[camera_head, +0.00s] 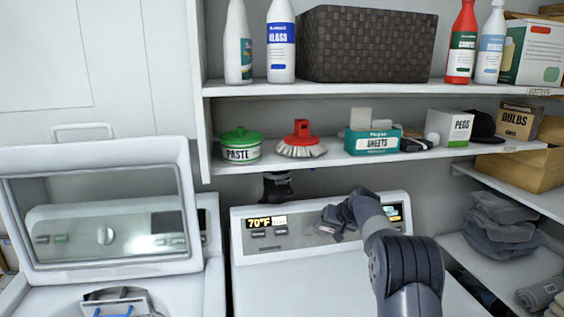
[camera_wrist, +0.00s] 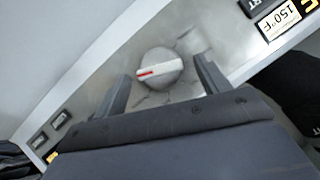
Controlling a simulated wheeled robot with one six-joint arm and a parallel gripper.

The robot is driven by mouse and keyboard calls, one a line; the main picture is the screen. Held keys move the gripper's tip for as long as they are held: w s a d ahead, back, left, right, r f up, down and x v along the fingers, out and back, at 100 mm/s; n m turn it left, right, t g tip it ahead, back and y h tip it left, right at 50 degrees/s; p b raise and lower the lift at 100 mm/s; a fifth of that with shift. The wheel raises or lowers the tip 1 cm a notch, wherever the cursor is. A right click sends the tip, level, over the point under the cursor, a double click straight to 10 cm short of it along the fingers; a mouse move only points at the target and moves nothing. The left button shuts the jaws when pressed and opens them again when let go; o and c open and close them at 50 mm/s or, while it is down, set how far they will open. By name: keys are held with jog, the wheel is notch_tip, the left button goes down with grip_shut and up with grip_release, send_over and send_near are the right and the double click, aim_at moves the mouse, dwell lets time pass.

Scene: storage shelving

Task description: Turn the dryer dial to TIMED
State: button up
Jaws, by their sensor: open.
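The dryer (camera_head: 300,268) is the white machine in the middle of the head view, with a grey control panel along its back. Its dial (camera_wrist: 160,68) is a round silver knob in the wrist view, with a red and white pointer mark toward the left of the picture. My gripper (camera_wrist: 163,70) is open, with one finger on each side of the dial. I cannot tell whether the fingers touch it. In the head view my gripper (camera_head: 334,222) is at the panel and hides the dial. No TIMED label is readable.
A panel display reads 70°F (camera_head: 266,222); another reads 150°F (camera_wrist: 283,17). A washer with a raised lid (camera_head: 100,262) stands left. A shelf (camera_head: 360,160) above the panel holds a paste tub (camera_head: 240,148), a brush (camera_head: 301,142) and boxes. Folded cloths (camera_head: 500,225) lie right.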

jog(key=shift+w+a+f, duration=0.25)
jog(key=shift+w+f, duration=0.15)
jog(key=shift+f, duration=0.15)
